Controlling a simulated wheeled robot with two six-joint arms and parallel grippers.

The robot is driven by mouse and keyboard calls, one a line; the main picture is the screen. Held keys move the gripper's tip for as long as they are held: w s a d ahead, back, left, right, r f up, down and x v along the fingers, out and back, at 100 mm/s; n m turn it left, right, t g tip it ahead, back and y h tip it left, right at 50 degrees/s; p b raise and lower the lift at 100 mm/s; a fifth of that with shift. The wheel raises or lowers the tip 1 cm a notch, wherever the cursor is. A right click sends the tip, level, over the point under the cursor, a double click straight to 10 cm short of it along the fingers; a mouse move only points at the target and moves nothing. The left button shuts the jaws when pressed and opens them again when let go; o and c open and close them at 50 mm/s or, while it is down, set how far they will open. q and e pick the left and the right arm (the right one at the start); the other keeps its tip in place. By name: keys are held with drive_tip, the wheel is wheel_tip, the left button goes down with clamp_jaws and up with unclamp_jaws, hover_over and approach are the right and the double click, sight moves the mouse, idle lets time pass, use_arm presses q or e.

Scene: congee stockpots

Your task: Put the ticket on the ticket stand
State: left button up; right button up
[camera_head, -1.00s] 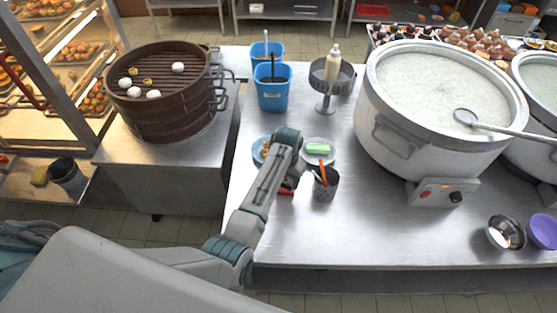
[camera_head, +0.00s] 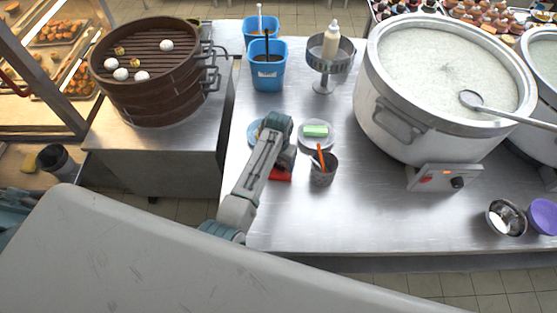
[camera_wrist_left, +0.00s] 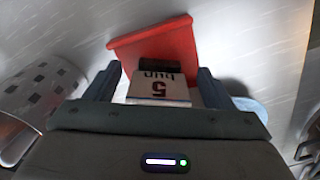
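The ticket (camera_wrist_left: 160,88) is a small white card with a "5" and a short word, upside down in the left wrist view. It lies in front of a dark patch on a red block (camera_wrist_left: 155,42), which looks like the ticket stand. The red block also shows in the head view (camera_head: 281,175), partly behind my left gripper (camera_head: 284,158). The gripper's two fingers (camera_wrist_left: 158,87) stand apart on either side of the ticket, with narrow gaps visible. The gripper looks open. Whether the ticket touches the red block is unclear. My right gripper is out of view.
A dark cup (camera_head: 323,172) with an orange item stands right of the gripper. A plate with a green-white block (camera_head: 316,131) and a blue plate (camera_head: 254,131) are close behind. A large congee pot (camera_head: 395,135) stands right. The front table is clear.

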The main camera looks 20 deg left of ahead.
sight(279, 166)
use_arm(q)
drive_tip(key=shift+d, duration=0.1)
drive_tip(key=shift+w+r, duration=0.15)
drive_tip(key=shift+r, duration=0.05)
drive_tip(key=shift+r+b, duration=0.35)
wheel_tip(279, 166, up, 11)
drive_tip(key=b, duration=0.3)
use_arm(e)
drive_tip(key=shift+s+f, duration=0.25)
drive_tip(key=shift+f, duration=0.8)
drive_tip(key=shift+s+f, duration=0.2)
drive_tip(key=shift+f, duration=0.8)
use_arm(q)
drive_tip(key=shift+f, duration=0.1)
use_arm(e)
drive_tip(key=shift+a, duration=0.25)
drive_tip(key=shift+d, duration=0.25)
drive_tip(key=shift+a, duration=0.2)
